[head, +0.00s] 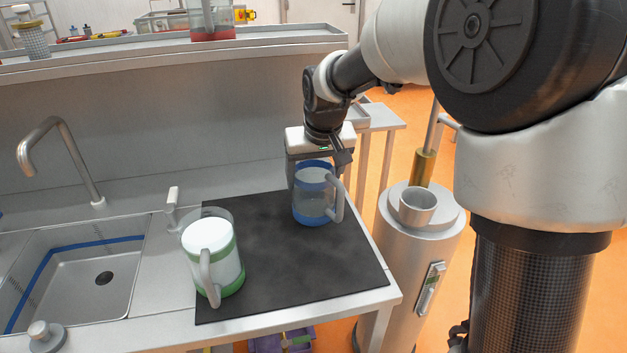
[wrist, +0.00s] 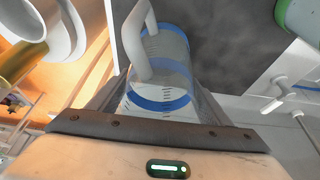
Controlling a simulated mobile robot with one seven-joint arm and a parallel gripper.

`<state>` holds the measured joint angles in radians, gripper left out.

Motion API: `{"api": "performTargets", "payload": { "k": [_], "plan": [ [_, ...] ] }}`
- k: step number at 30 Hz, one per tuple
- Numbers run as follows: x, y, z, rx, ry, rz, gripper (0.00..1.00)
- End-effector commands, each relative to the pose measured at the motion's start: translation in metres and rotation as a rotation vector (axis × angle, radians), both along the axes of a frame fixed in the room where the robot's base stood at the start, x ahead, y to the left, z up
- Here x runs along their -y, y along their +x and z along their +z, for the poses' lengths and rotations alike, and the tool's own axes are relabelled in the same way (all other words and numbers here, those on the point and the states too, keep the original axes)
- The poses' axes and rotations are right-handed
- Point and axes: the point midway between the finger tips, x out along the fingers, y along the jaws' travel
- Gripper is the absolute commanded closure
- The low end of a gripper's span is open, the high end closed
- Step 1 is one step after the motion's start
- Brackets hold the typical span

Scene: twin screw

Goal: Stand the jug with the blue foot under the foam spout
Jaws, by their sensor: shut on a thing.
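The clear jug with the blue foot (head: 313,204) is upright at the back right of the black mat, with a blue band near its rim. My gripper (head: 315,172) is shut on its upper body from above. I cannot tell whether its foot touches the mat. A jug with green bands (head: 213,255) and white contents stands at the mat's front left. I cannot tell which fitting is the foam spout; a small tap (head: 173,197) stands behind the green jug.
The black mat (head: 300,280) is clear at its front right. A sink (head: 80,280) with a curved faucet (head: 62,148) lies left. A metal cylinder (head: 415,265) with a cup-shaped top (head: 417,206) and a brass-coloured pipe (head: 425,166) stands right of the counter.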

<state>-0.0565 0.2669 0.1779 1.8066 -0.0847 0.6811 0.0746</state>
Motion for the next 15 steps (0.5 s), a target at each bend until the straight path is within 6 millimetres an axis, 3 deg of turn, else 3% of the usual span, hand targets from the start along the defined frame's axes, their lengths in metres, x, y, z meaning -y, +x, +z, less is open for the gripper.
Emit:
{"api": "performTargets", "payload": {
  "k": [3,15],
  "plan": [
    [0.0,0.0,-0.018,0.0,0.0,0.001,0.54],
    [0.0,0.0,-0.024,0.001,0.0,0.001,0.54]
  ]
}}
